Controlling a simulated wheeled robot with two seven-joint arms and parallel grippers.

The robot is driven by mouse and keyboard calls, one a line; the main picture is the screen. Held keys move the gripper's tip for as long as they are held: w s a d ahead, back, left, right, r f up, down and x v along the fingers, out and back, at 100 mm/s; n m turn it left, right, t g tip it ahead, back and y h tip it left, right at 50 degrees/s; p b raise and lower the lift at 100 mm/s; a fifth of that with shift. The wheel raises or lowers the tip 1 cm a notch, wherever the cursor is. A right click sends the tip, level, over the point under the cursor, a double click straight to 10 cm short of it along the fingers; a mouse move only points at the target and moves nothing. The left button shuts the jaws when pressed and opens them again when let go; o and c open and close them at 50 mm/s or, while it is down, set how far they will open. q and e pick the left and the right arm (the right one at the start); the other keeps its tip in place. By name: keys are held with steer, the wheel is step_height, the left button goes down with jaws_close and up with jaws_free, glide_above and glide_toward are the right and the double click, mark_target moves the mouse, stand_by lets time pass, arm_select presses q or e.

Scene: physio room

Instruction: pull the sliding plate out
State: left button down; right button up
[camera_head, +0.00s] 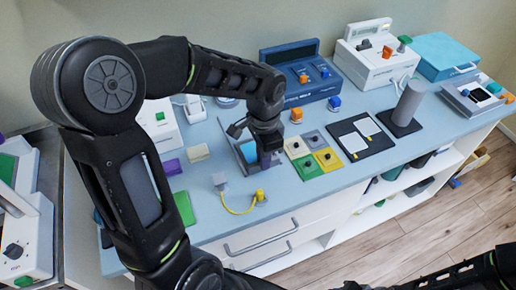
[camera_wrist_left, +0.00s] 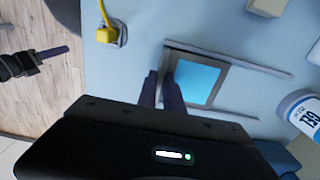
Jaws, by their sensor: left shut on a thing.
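The sliding plate (camera_wrist_left: 199,82) is a grey-framed square with a bright blue face, lying flat between two thin grey rails (camera_wrist_left: 228,58) in the left wrist view. In the head view part of the plate (camera_head: 249,152) shows beside my left gripper (camera_head: 266,163). My left gripper's dark fingers (camera_wrist_left: 161,88) are shut at the plate's near edge, on a part of it that they mostly hide. My right gripper (camera_wrist_left: 38,63) shows at the left of the left wrist view, over the floor and apart from the table; its jaw opening is unclear.
A yellow plug with a cable (camera_head: 259,195) lies close by on the blue tabletop. Coloured square tiles (camera_head: 306,167) and a black board (camera_head: 356,138) are to the right. A blue box (camera_head: 312,88) stands behind. Drawers (camera_head: 262,240) are below the front edge.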

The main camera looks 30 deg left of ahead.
arm_select(q)
steer(key=c, duration=1.5)
jaws_free()
steer(key=shift+r, duration=0.1)
step_height(320, 180, up, 8)
steer(key=shift+f, duration=0.15)
steer(key=shift+f, duration=0.1)
